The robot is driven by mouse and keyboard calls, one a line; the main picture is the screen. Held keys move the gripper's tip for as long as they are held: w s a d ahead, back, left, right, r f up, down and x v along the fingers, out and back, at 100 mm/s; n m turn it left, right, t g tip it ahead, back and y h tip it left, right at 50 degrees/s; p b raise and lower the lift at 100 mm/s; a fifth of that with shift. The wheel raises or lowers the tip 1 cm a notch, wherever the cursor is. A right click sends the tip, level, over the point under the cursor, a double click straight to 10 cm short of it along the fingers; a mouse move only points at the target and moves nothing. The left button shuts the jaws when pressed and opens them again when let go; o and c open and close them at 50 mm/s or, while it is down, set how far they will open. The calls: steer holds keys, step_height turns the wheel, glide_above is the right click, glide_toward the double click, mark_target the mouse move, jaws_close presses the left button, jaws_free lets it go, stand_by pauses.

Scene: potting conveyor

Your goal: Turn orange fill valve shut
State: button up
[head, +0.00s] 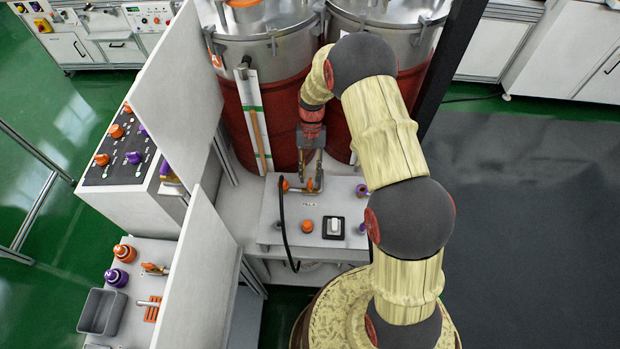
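The orange fill valve (310,185) is small and sits on the light panel (275,232) in front of the red tanks. My gripper (311,182) points down at it from above. Its two fingers stand apart, one on each side of the orange handle as seen from here. Whether either finger touches the handle cannot be told at this size. The valve's body and the handle's exact angle are partly hidden by the fingers.
Another orange part (285,184) sits just left, beside a black cable (282,225). A purple valve (361,190), an orange button (307,225) and a white switch (333,227) share the panel. White upright boards (200,270) stand left; red tanks (275,125) stand behind.

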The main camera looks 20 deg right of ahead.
steer(key=v, duration=0.9)
steer(key=shift+r, duration=0.2)
